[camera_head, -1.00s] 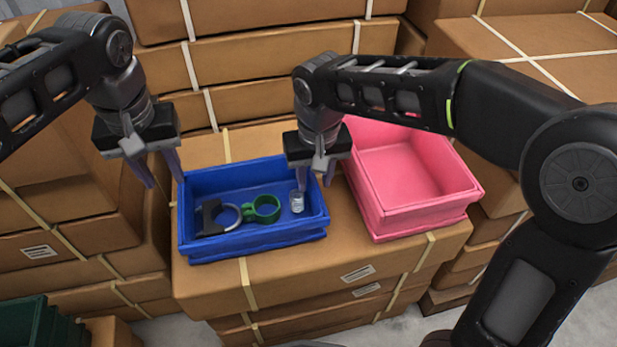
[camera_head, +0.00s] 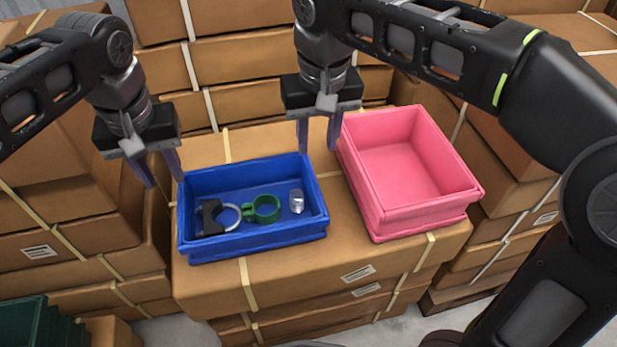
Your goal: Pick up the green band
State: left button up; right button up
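The green band (camera_head: 265,209) is a ring with a small tab on its left side. It lies on the floor of the blue crate (camera_head: 262,239), between a black-and-silver clamp (camera_head: 219,218) and a small clear-and-silver cylinder (camera_head: 297,201). My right gripper (camera_head: 319,150) is open and empty, above the back right corner of the blue crate, up and to the right of the band. My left gripper (camera_head: 163,184) is open and empty, at the left edge of the blue crate, apart from the band.
An empty pink crate (camera_head: 470,196) stands right of the blue one on the same cardboard box (camera_head: 318,270). Stacked boxes (camera_head: 248,68) rise behind. A dark green crate (camera_head: 40,325) shows at the lower left.

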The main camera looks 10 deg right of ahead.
aim_at(249, 215)
jog(key=k, duration=1)
